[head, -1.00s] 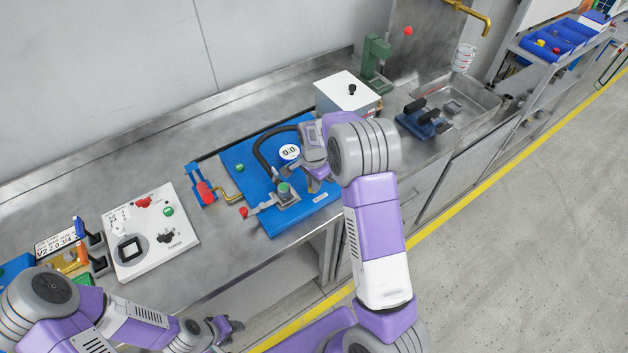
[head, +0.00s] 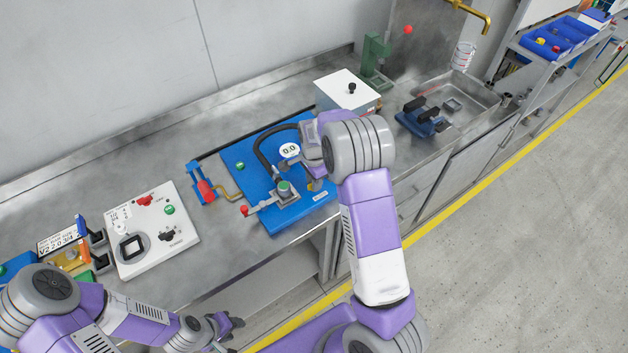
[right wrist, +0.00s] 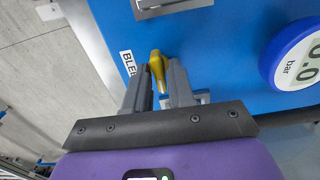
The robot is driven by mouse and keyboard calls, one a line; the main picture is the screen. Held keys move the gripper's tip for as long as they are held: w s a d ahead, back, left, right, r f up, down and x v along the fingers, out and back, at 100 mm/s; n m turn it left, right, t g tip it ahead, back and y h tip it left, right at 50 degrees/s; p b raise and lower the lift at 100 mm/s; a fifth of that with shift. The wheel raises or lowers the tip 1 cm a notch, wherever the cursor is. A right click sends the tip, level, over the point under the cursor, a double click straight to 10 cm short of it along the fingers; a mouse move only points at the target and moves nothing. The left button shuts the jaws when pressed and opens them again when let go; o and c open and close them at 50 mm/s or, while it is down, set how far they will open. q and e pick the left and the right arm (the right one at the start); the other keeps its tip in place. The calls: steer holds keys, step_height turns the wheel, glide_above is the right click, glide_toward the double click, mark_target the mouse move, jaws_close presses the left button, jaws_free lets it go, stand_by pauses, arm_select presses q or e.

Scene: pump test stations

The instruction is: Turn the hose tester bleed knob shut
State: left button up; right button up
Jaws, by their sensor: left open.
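The hose tester is a blue plate (head: 240,172) on the steel bench with a round gauge (head: 289,150) reading 0.0. Its yellow bleed knob (right wrist: 157,68) shows in the right wrist view, beside a white label (right wrist: 128,63) partly hidden by a finger. In the head view my right gripper (head: 316,183) is low over the plate's right side, and my arm hides part of the plate. My left gripper (head: 229,325) is open and empty in front of the bench.
A black hose (head: 264,153) arches over the plate. A red-tipped lever (head: 245,210) sticks out at its front left. A white panel (head: 150,235) lies to the left. A white-topped box (head: 347,89) stands behind my right arm. Bare bench lies behind the plate.

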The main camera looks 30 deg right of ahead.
steer(key=shift+o, duration=1)
step_height(320, 180, up, 8)
steer(key=shift+f+p, duration=0.2)
steer(key=shift+p, duration=0.3)
